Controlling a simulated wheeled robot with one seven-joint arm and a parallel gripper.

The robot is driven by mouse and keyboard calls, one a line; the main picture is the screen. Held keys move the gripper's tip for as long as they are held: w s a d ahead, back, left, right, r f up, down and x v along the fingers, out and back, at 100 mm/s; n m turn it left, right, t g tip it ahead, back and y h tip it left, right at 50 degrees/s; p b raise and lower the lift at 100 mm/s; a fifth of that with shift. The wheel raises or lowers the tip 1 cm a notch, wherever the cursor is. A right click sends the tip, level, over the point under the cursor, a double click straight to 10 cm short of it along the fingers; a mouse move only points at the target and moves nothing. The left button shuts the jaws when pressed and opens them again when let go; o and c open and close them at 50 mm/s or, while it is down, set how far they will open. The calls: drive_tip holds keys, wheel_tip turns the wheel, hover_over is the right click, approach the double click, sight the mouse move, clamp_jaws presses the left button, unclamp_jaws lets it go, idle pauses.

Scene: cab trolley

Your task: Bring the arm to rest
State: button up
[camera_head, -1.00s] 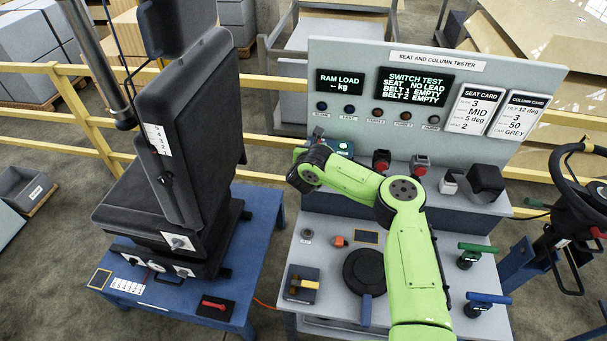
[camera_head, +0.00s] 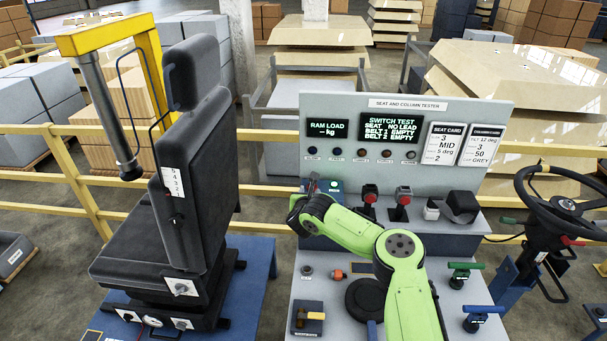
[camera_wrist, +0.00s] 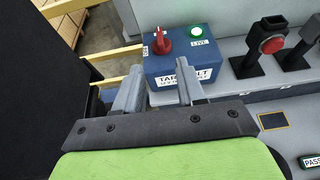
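My green arm (camera_head: 350,232) reaches from the bottom right over the tester bench toward its back left. In the wrist view my gripper (camera_wrist: 158,88) has its two grey fingers spread apart with nothing between them. It is open, in front of a blue box (camera_wrist: 185,72) with a red rotary switch (camera_wrist: 164,40) and a lit green button marked LIVE (camera_wrist: 196,32). I cannot tell whether the fingertips touch the box.
A black seat (camera_head: 190,190) stands on a blue table (camera_head: 262,275) at left. The tester panel (camera_head: 480,110) rises behind the bench. Red-buttoned buckle stands (camera_head: 369,200) stand right of the wrist. A steering wheel (camera_head: 565,205) is at far right. A yellow rail (camera_head: 270,190) runs behind.

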drive_tip(key=s+a+r+n+y+b, duration=0.2)
drive_tip(key=s+a+r+n+y, duration=0.25)
drive_tip(key=a+r+n, duration=0.65)
drive_tip(key=s+a+r+n+y+b, duration=0.1)
drive_tip(key=s+n+y+b, duration=0.1)
drive_tip(key=s+n, duration=0.65)
drive_tip(key=s+d+r+n+g+h+b, duration=0.1)
drive_tip(key=s+d+n+g+h+b, duration=0.1)
drive_tip(key=s+d+n, duration=0.65)
drive_tip(key=s+d+r+n+g+h+b, duration=0.1)
drive_tip(key=s+d+n+g+h, duration=0.3)
drive_tip(key=s, duration=0.8)
drive_tip(key=s+d+f+n+y+b, duration=0.1)
drive_tip(key=s+d+f+n, duration=0.1)
drive_tip(key=s, duration=0.7)
drive_tip(key=s+d+f+n+g+y, duration=0.1)
drive_tip(key=s+d+f+n, duration=0.2)
drive_tip(key=s, duration=0.6)
drive_tip(key=shift+d+f+n+g+b, duration=0.15)
drive_tip(key=shift+d+n+g+b, duration=0.3)
drive_tip(key=shift+d, duration=0.35)
